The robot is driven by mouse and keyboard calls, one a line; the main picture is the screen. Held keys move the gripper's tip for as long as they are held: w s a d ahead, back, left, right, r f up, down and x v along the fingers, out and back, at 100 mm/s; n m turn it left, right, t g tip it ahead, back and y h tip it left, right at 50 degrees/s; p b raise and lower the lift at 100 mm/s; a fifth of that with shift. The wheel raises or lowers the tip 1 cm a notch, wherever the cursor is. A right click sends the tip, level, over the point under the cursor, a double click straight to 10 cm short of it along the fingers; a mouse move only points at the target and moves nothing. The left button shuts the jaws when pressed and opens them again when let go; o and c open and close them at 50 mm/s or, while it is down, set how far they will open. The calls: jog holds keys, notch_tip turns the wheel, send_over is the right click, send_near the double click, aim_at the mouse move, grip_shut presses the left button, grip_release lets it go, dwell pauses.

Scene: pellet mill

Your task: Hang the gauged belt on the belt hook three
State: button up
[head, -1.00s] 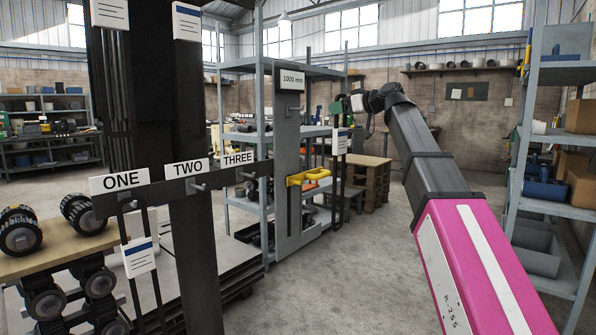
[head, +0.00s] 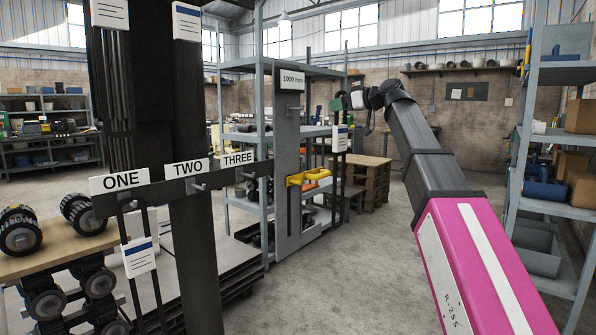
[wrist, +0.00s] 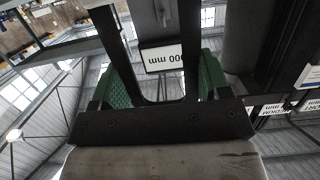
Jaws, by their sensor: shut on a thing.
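My gripper (head: 338,104), with green fingers, is beyond the gauge post, to its right in the head view. It is shut on a black belt (head: 336,185) that hangs down in two strands with a white and blue tag (head: 341,139). In the wrist view the belt (wrist: 189,45) loops between the green finger pads (wrist: 160,88). Belt hook three (head: 240,191) is a bare peg on the dark rail under the THREE sign (head: 238,158), to the left of my gripper in the head view and apart from it.
Hook two (head: 198,186) is bare. A tagged belt (head: 139,257) hangs under the ONE sign (head: 119,179). The grey gauge post (head: 288,150) bears a 1000 mm sign (head: 291,80) and a yellow handle (head: 309,177). Shelving (head: 570,205) stands right; open floor lies between.

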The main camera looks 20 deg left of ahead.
jog(key=shift+r, duration=4.5)
